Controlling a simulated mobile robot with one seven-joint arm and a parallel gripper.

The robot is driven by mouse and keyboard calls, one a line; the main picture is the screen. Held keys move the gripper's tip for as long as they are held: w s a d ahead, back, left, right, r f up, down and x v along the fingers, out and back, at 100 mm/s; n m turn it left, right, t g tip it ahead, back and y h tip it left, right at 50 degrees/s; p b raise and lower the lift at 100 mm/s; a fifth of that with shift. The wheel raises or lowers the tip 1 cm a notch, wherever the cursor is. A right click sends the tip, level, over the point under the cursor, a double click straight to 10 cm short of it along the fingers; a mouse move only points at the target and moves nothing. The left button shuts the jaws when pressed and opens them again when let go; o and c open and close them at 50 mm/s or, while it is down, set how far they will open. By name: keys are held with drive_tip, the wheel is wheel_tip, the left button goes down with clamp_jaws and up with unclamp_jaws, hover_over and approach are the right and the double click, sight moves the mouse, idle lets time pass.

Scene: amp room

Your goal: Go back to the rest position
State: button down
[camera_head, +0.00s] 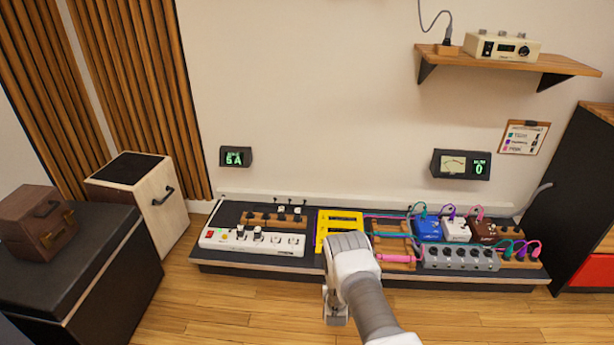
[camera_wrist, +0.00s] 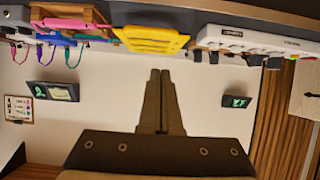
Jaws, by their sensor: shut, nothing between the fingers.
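My gripper (camera_wrist: 160,75) shows in the wrist view with its two dark fingers together and nothing between them. That view is upside down, and the fingers stand against the pale wall, apart from the gear. In the head view my arm reaches in from the bottom and ends in front of the pedalboard (camera_head: 312,262); the fingertips cannot be made out there. A yellow bracket-like piece (camera_head: 338,222) lies on the board just behind my arm, and it also shows in the wrist view (camera_wrist: 150,40).
A white power strip (camera_head: 252,242) sits on the board's left. Blue (camera_head: 428,229), white (camera_head: 456,230) and dark brown (camera_head: 486,232) pedals stand on its right with cables. Black cabinets flank the board. A wall shelf (camera_head: 507,62) holds a cream device (camera_head: 502,47). The wood floor in front is clear.

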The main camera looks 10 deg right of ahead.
drive_tip(key=w+a+r+g+y, duration=0.1)
drive_tip(key=a+r, duration=0.1)
drive_tip(key=r, duration=1.7)
drive_tip(key=w+a+r+g+y, duration=0.1)
drive_tip(key=r+g, duration=0.1)
drive_tip(key=r, duration=1.6)
drive_tip(key=s+a+r+n+g, duration=0.1)
drive_tip(key=s+r+g, duration=0.1)
drive_tip(key=s+r, duration=1.55)
drive_tip(key=s+r+n+g, duration=0.1)
drive_tip(key=s+r+g, duration=0.1)
drive_tip(key=s, duration=2.3)
wheel_tip(320, 180, up, 28)
drive_tip(key=p, duration=2.8)
drive_tip(key=shift+w+d, duration=0.15)
drive_tip(key=shift+w, duration=0.1)
